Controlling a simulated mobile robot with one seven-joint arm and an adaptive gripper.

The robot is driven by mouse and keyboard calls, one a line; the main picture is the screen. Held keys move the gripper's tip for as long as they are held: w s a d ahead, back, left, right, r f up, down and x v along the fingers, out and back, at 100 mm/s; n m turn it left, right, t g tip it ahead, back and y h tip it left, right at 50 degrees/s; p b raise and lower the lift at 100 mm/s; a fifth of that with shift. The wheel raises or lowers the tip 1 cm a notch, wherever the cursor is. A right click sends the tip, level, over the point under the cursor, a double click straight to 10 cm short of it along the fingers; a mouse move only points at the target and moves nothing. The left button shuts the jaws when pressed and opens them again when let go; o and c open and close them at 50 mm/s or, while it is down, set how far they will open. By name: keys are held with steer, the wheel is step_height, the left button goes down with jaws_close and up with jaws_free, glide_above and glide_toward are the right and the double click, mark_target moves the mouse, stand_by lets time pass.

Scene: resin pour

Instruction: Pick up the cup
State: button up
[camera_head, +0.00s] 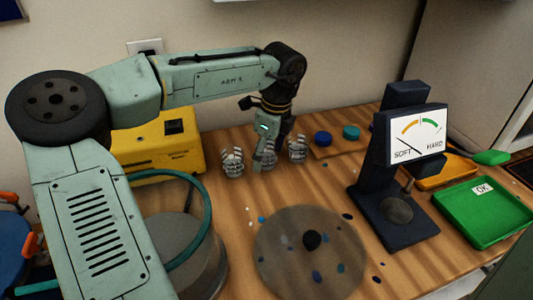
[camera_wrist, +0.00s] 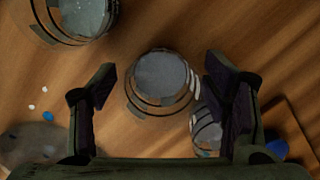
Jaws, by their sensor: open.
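Three small grey cups with banded sides stand on the wooden table: a left cup (camera_head: 232,162), a middle cup (camera_head: 264,158) and a right cup (camera_head: 298,149). My gripper (camera_head: 266,135) is just over the middle cup and partly hides it. In the wrist view my gripper (camera_wrist: 160,74) is open. One cup (camera_wrist: 160,80) shows between and beyond its fingers, with no clear contact. A second cup (camera_wrist: 207,130) is partly hidden by the right finger. A third cup (camera_wrist: 80,18) is cut off at the upper left.
A yellow box (camera_head: 160,148) stands behind on the left, and a grey drum (camera_head: 185,250) in front of it. A dark gauge stand (camera_head: 395,205) and a green tray (camera_head: 485,212) are at the right. A round stained patch (camera_head: 310,255) with blue spots lies in front.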

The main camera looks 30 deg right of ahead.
steer(key=shift+f, duration=0.1)
steer(key=c, duration=1.3)
